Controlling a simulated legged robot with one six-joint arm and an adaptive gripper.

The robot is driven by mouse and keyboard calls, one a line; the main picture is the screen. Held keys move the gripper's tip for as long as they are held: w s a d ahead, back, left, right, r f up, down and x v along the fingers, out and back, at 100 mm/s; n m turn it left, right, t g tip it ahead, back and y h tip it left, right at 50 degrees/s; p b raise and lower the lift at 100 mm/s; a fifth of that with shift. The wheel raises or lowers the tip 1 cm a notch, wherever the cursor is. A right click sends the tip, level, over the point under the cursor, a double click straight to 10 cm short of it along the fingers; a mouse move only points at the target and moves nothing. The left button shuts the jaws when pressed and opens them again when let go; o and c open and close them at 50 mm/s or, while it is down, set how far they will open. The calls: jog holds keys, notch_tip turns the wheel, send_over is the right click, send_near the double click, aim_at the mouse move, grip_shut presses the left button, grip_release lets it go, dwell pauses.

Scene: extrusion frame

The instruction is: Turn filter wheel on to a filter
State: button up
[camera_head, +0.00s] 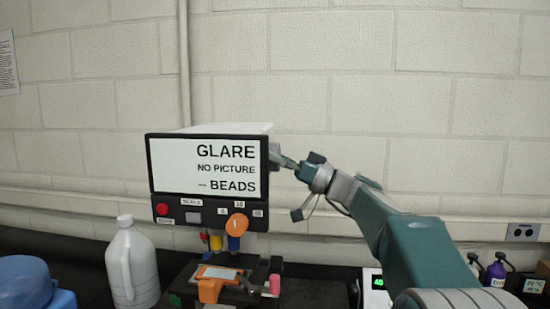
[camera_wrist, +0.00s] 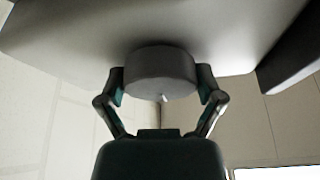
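The instrument (camera_head: 205,168) is a box with a black-framed white screen reading "GLARE", "NO PICTURE" and "BEADS". A grey round knob, seen from below in the wrist view (camera_wrist: 160,72), sticks out from its casing. It bears a small white mark. In the head view the knob (camera_head: 275,155) is at the right side of the box, partly hidden by my gripper (camera_head: 293,166). In the wrist view my gripper (camera_wrist: 160,88) is spread wide, with one finger on each side of the knob. I cannot tell whether the pads touch it.
Below the screen are a red button (camera_head: 162,209) and an orange knob (camera_head: 237,224). A stage with an orange clip (camera_head: 210,289) stands underneath. A white jug (camera_head: 132,265) is at left, a green-lit display (camera_head: 378,283) at right. The wall is close behind.

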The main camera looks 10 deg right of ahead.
jog(key=shift+m, duration=0.4)
jog(key=m+t+h, duration=0.1)
jog(key=m, duration=0.2)
jog(key=m+t+h, duration=0.1)
jog(key=m, duration=0.2)
jog(key=shift+h, duration=0.3)
jog(key=m+h, duration=0.1)
jog(key=m, duration=0.2)
jog(key=m+t+h, duration=0.1)
jog(key=m, duration=0.1)
jog(key=shift+f+m, duration=0.1)
jog(key=shift+m, duration=0.3)
jog(key=m+h, duration=0.2)
jog(key=m, duration=0.2)
jog(key=shift+m, duration=0.4)
jog(key=shift+f+m+g+h, duration=0.1)
jog(key=shift+m+g+h, duration=0.45)
jog(key=shift+m, duration=1.25)
